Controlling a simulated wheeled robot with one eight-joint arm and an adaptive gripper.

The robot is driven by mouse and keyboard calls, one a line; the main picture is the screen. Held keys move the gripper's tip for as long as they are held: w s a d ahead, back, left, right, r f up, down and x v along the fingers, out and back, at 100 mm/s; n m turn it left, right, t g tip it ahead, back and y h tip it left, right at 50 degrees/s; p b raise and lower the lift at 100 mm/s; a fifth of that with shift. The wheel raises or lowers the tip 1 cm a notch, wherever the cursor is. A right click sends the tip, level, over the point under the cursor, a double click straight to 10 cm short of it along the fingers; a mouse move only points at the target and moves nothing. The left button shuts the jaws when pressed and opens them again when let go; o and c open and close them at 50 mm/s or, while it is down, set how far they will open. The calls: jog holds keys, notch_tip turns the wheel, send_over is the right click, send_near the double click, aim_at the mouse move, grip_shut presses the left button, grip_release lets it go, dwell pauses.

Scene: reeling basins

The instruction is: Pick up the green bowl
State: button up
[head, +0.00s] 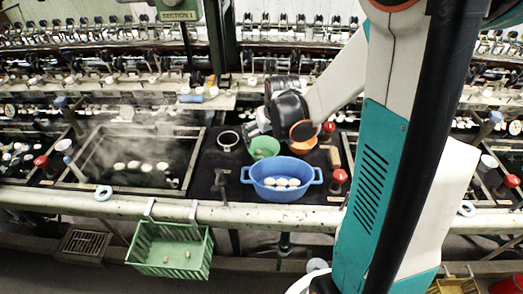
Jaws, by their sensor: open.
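The green bowl (265,145) sits on the dark counter between the two basins, just behind the blue tub. A small brownish thing lies in it. My gripper (256,137) is at the bowl's back rim, coming down from the upper right. It is open, and its fingers are small and partly hidden by my wrist. I cannot tell whether a finger touches the rim.
A blue two-handled tub (283,190) with several white cocoons stands in front of the bowl. A dark-rimmed cup (228,139) stands left. A steaming basin (192,170) lies further left. A green basket (204,262) hangs below the front rail (250,212).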

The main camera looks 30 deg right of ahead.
jog(key=b, duration=0.2)
send_near(262, 153)
jog(key=shift+w+f, duration=0.35)
jog(key=shift+f, duration=0.1)
jog(key=b+x, duration=0.2)
jog(key=x, duration=0.3)
jog(key=shift+s+f, duration=0.1)
jog(key=shift+f, duration=0.05)
jog(key=c, duration=1)
